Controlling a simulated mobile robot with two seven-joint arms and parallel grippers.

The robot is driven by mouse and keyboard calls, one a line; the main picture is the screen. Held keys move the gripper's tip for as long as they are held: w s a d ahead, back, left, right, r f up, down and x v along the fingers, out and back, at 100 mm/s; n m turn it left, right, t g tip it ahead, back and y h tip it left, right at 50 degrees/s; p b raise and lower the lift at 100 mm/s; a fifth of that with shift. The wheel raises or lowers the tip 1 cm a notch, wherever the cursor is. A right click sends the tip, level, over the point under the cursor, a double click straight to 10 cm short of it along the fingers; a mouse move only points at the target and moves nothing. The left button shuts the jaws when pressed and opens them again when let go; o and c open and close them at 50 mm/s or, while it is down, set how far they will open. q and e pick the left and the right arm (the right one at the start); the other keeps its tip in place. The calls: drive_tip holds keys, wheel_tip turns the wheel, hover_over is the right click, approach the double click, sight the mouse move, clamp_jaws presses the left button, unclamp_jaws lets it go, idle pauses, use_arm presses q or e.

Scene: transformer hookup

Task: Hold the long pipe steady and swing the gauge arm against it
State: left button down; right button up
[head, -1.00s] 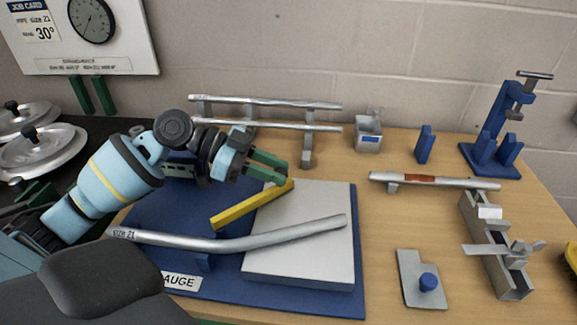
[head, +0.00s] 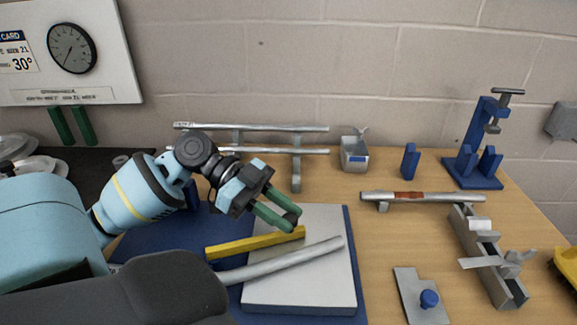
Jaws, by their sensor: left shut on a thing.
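The long silver pipe (head: 290,260) lies bent across the gauge; its left part is hidden behind my own dark arm part. The yellow gauge arm (head: 250,244) lies just behind the pipe, with a narrow strip of the pale plate (head: 300,291) showing between them toward the right. Whether they touch at the left I cannot tell. My left gripper (head: 283,222) is over the right end of the gauge arm, shut on it; its green fingertips hide the grip. The blue gauge base (head: 353,262) shows around the plate. My right gripper is not in view.
A rack (head: 240,137) with straight pipes stands behind. To the right are a pipe with a red-brown band (head: 420,197), a grey clamp channel (head: 487,265), a plate with a blue knob (head: 428,298), a blue stand (head: 478,160) and a metal box (head: 354,154).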

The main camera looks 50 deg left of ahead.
use_arm(q)
drive_tip(key=shift+d, duration=0.1)
idle(0.3)
drive_tip(key=c, duration=1.1)
unclamp_jaws()
drive_tip(key=shift+c, duration=0.2)
drive_tip(key=v, duration=0.7)
drive_tip(key=shift+a, duration=0.35)
drive_tip(key=shift+s+r, duration=0.1)
drive_tip(key=shift+r, duration=0.1)
